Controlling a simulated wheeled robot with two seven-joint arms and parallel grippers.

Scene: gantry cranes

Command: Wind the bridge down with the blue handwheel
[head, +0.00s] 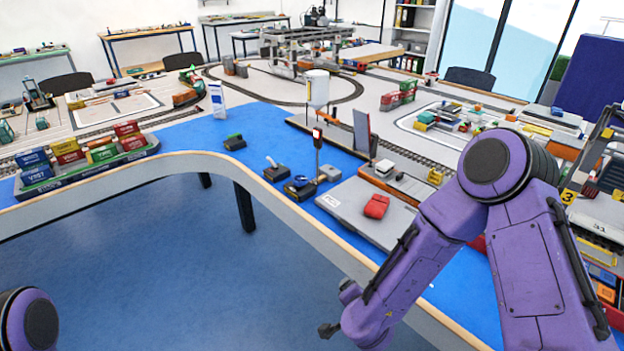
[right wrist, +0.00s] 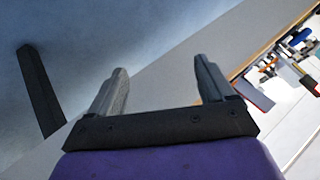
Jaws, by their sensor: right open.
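A small dark box with a blue part on top, which looks like the blue handwheel (head: 300,182), stands near the front edge of the blue table. A grey panel that looks like the raised bridge (head: 362,132) stands steeply tilted beside the track behind it. My right gripper (right wrist: 160,78) is open and empty in the right wrist view, its fingers wide apart. In the head view the right arm reaches down in front of the table edge, below and well apart from the handwheel. Of my left arm only a purple joint shows at the lower left; its gripper is out of view.
A lever box (head: 275,172), a thin signal post (head: 317,155) and a grey box (head: 330,173) stand close around the handwheel. A grey plate (head: 350,210) with a red object (head: 376,206) lies to the right. The floor before the table is clear.

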